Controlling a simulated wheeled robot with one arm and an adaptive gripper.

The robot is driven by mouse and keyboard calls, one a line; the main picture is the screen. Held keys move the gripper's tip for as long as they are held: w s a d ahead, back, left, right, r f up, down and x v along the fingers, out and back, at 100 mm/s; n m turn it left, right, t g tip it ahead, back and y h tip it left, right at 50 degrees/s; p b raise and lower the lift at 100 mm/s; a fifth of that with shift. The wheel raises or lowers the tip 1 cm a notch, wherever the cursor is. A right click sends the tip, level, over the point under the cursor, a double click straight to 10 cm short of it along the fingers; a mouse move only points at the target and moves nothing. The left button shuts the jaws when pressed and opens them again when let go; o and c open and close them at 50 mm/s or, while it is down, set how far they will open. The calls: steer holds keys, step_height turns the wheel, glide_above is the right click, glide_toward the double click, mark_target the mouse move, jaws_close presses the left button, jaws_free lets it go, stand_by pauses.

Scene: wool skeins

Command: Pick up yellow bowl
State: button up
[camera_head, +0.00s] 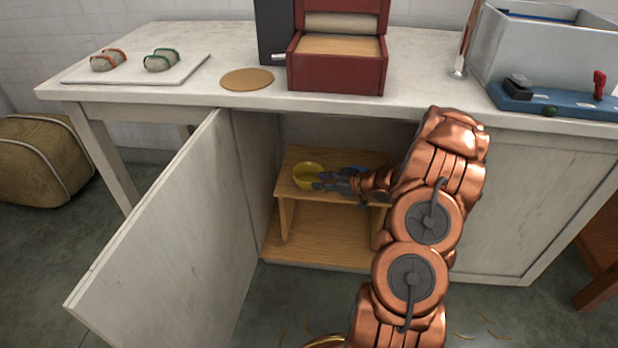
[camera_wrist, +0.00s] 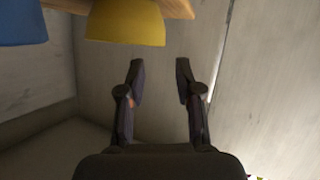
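The yellow bowl (camera_head: 307,175) sits upright on the small wooden shelf (camera_head: 300,196) inside the open cabinet. My gripper (camera_head: 318,181) reaches into the cabinet from the right, with its fingertips beside the bowl's right side in the head view. In the wrist view the bowl (camera_wrist: 126,22) shows at the top, cut off by the frame, beyond and left of my fingers. My gripper (camera_wrist: 160,66) is open there, with nothing between the fingers. I cannot tell if a fingertip touches the bowl.
A blue object (camera_wrist: 20,22) stands near the yellow bowl; in the head view it is mostly hidden behind my gripper. The cabinet door (camera_head: 165,225) stands open on the left. The worktop (camera_head: 220,45) lies above the opening.

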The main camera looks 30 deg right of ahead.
steer(key=shift+b+x, duration=1.15)
steer(key=shift+x, duration=2.6)
steer(key=shift+s+a+f, duration=0.1)
steer(key=shift+a, duration=0.05)
jaws_close()
